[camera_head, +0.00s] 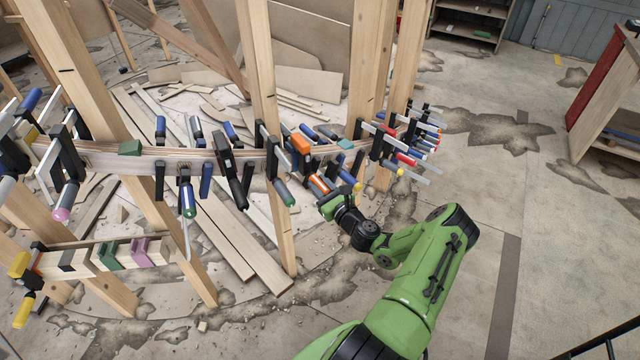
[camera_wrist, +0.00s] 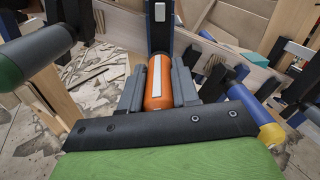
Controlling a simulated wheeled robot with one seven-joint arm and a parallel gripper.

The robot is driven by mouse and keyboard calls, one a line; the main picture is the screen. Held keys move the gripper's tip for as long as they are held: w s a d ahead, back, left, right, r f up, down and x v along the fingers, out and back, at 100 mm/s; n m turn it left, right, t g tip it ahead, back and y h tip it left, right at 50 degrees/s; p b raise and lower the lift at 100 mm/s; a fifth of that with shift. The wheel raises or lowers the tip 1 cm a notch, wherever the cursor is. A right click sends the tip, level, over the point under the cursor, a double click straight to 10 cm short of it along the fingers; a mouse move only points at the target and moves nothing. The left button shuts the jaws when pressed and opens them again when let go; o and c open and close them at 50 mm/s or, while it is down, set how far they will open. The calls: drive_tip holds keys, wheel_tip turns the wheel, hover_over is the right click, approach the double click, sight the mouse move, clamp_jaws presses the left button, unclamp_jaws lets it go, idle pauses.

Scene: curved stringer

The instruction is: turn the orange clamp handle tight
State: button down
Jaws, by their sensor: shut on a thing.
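The orange clamp handle (camera_wrist: 158,88) is in the middle of the wrist view, with a pale strip along it. My gripper (camera_wrist: 158,92) is shut on it, one grey jaw on each side. The dark clamp bar (camera_wrist: 159,28) rises behind the handle. In the head view the orange handle (camera_head: 318,186) shows just up and left of my gripper (camera_head: 328,198), which partly covers it. An orange clamp part (camera_head: 300,144) sits above, at the curved wooden stringer (camera_head: 232,157). I cannot tell from these frames how tight the clamp is.
Other clamps crowd both sides: a green-ended handle (camera_wrist: 36,56) at left and a blue and yellow one (camera_wrist: 256,112) at right in the wrist view. Wooden posts (camera_head: 262,70) stand along the stringer. The floor at right (camera_head: 540,230) is mostly clear.

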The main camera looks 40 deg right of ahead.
drive_tip(key=shift+m, duration=0.9)
drive_tip(key=c, duration=0.8)
unclamp_jaws()
drive_tip(key=s, duration=0.5)
drive_tip(key=s+a+p, duration=0.1)
drive_tip(key=s, duration=0.4)
drive_tip(key=s+a+p, duration=0.1)
drive_tip(key=s, duration=0.4)
drive_tip(key=shift+s+a, duration=0.15)
drive_tip(key=shift+s, duration=0.15)
